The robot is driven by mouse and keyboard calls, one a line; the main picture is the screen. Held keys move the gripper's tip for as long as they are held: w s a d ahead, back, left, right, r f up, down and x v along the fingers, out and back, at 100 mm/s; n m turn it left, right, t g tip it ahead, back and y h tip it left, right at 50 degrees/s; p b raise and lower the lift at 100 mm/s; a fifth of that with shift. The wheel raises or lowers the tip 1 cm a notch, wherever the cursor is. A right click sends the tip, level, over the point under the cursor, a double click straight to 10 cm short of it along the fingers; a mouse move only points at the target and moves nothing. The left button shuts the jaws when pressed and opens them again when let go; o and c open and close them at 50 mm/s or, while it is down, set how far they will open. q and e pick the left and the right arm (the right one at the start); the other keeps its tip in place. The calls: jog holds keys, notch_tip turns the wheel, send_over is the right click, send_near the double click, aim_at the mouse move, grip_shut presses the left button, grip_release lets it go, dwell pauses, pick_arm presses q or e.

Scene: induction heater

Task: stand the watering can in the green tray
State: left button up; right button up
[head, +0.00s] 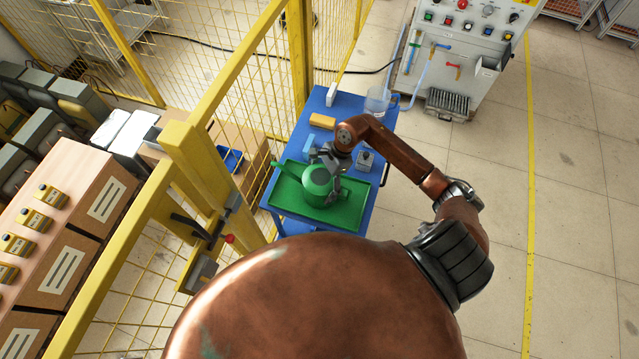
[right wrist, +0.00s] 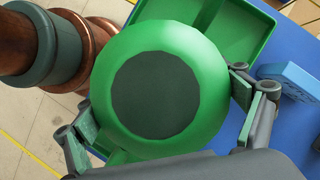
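The green watering can (head: 317,180) is at the green tray (head: 348,213) on the blue table, its spout toward the upper left in the head view. It looks roughly upright; I cannot tell whether its base touches the tray floor. My right gripper (head: 331,172) has one finger on each side of the can's body. In the right wrist view, the can (right wrist: 160,60) fills the space between the fingers of the right gripper (right wrist: 163,120), whose pads appear to touch it. The tray (right wrist: 232,28) shows behind it. My left gripper is not in view.
On the blue table (head: 345,103) stand a yellow block (head: 322,121), a blue block (right wrist: 290,77), a small grey device (head: 365,160) and a clear jug (head: 376,102). A yellow mesh fence (head: 240,75) runs close along the left. Open floor lies to the right.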

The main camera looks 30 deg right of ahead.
aim_at(326, 174)
jog(key=shift+o, duration=1)
jog(key=shift+r, duration=0.25)
jog(key=b+v, duration=0.1)
jog(key=v, duration=0.9)
jog(key=shift+d+r, duration=0.15)
jog(key=shift+d, duration=0.05)
jog(key=shift+d+r, duration=0.2)
jog(key=shift+r, duration=0.45)
